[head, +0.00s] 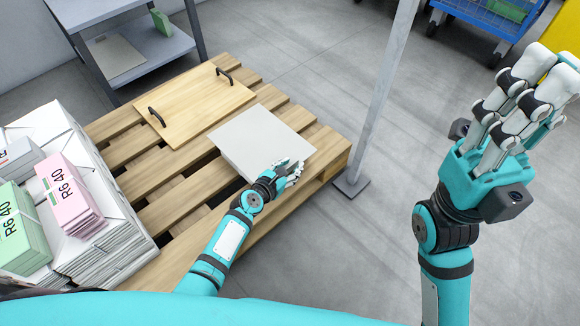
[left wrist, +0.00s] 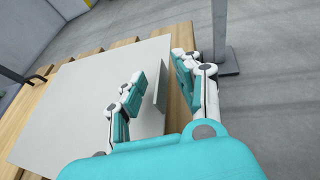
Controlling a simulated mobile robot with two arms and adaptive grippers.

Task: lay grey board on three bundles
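A flat grey board (head: 262,132) lies on the wooden pallet, near its right end. It fills much of the left wrist view (left wrist: 75,98), where a small upright grey piece (left wrist: 160,88) shows near its edge. My left gripper (head: 289,170) is at the board's near right corner. In the left wrist view its fingers (left wrist: 158,85) stand apart, one side over the board and the other beyond its edge; contact is unclear. My right gripper (head: 520,95) is raised at the right, open and empty. A pink bundle (head: 68,190), a green bundle (head: 22,232) and a white bundle (head: 18,155) lie at the left.
The bundles rest on white paper stacks (head: 112,238) at the pallet's left. A wooden panel with two black handles (head: 190,100) lies behind the board. A metal post (head: 385,95) stands close to the pallet's right. A grey shelf (head: 125,58) stands behind; a blue cart (head: 490,15) is far right.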

